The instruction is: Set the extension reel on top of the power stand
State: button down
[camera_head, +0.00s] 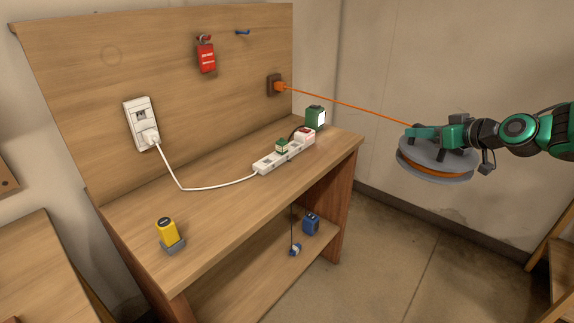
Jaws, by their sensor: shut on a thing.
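The extension reel (437,171) is a grey disc with orange cable wound in it, at the right of the view, in the air over the floor. My gripper (425,132) is at its top and shut on it; the exact grip is partly hidden. A taut orange cord runs from the reel to an orange plug (281,86) in a brown socket (273,84). The wooden stand with backboard and sockets looks to be the power stand; its top (215,210) is left of the reel, and the two are apart.
On the top are a white power strip (265,165) with plugs, a green box (315,117) and a yellow device (166,232). A white cable runs to a wall outlet (141,122). A red tag (206,57) hangs above. Blue items (311,222) are below. The front middle top is clear.

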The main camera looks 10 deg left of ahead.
aim_at(213, 200)
jog(key=z, duration=0.6)
jog(key=k, duration=1.3)
jog(key=u, duration=1.4)
jog(key=i, duration=0.55)
jog(key=u, duration=0.1)
